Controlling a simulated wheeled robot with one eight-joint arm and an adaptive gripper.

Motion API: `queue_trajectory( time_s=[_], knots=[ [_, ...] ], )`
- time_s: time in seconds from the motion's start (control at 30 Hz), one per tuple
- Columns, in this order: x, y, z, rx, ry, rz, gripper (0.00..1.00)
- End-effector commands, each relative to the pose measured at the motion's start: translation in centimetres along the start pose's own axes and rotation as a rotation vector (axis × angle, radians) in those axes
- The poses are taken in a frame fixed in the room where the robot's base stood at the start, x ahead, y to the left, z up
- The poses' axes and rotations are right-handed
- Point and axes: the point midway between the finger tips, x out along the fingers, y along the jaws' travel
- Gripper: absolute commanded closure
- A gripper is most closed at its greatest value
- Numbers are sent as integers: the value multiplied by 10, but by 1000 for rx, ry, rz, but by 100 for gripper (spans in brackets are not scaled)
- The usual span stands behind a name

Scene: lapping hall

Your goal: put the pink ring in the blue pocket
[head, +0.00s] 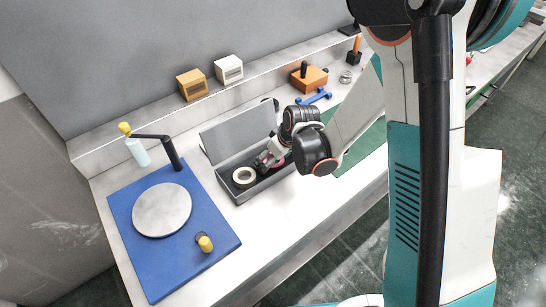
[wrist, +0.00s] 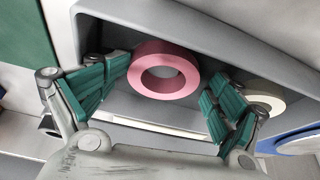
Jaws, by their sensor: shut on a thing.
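The pink ring (wrist: 165,50) is between my gripper's fingers (wrist: 170,76) in the wrist view, with its hole facing the camera. My gripper is shut on it, a finger at each side. In the head view my gripper (head: 264,163) is at the open grey case (head: 238,199), and only a sliver of the pink ring (head: 279,162) shows. I cannot tell whether the ring touches the case floor. I cannot make out a blue pocket in either view.
A cream ring (head: 243,177) lies in the case, left of my gripper. The case's raised lid (head: 240,133) stands behind. A blue board (head: 150,270) with a round grey plate (head: 162,209) is at left. Blocks stand on the back ledge. Bare bench lies in front of the case.

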Motion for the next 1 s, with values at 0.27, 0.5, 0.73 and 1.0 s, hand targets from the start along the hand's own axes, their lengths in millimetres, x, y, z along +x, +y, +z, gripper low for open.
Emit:
queue_trajectory(
  time_s=[0.27, 0.5, 0.73, 1.0],
  knots=[
    [0, -1, 0, -1, 0, -1, 23],
    [-11, -1, -5, -2, 1, -1, 23],
    [-54, -1, -7, -2, 2, -1, 23],
    [-106, 0, -6, -1, 2, 0, 23]
  ],
)
